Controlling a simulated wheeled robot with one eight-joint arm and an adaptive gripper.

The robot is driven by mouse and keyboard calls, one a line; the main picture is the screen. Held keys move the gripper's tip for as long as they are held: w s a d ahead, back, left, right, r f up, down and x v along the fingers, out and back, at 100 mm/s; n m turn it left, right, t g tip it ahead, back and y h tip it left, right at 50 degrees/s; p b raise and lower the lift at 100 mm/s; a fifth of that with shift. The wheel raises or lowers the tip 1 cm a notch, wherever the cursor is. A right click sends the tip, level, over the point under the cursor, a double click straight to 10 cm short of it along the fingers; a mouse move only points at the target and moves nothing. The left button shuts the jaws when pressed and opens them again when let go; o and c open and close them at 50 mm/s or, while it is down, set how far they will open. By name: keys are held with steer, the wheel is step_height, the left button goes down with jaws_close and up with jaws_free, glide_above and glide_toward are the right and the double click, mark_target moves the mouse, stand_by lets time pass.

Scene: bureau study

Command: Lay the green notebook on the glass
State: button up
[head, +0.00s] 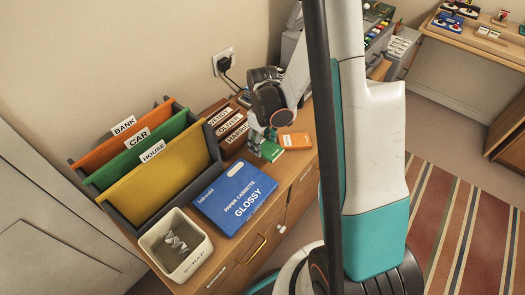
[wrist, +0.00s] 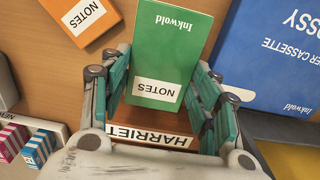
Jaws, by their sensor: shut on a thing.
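The green notebook (head: 271,151) is near the back of the wooden cabinet top, left of an orange notebook (head: 295,141). In the wrist view the green notebook (wrist: 166,45), with a white NOTES label, lies between the teal fingers of my gripper (wrist: 162,66). The fingers are shut on its two sides. In the head view my gripper (head: 257,136) is small and partly hides the notebook. Whether the notebook is clear of the wood cannot be told. No glass surface can be made out.
A wooden box with name cards (head: 229,124) stands close behind my gripper. A blue paper cassette box (head: 236,197), a folder rack (head: 150,160) and a white scrap bin (head: 176,244) fill the front. The orange notebook also shows in the wrist view (wrist: 82,15).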

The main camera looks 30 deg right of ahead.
mark_target(263, 145)
steer(key=shift+f+b, duration=0.75)
steer(key=shift+f, duration=1.25)
steer(key=shift+f, duration=0.15)
steer(key=o, duration=1.1)
steer(key=shift+o, duration=0.2)
step_height(263, 145, up, 12)
steer(key=p, duration=0.5)
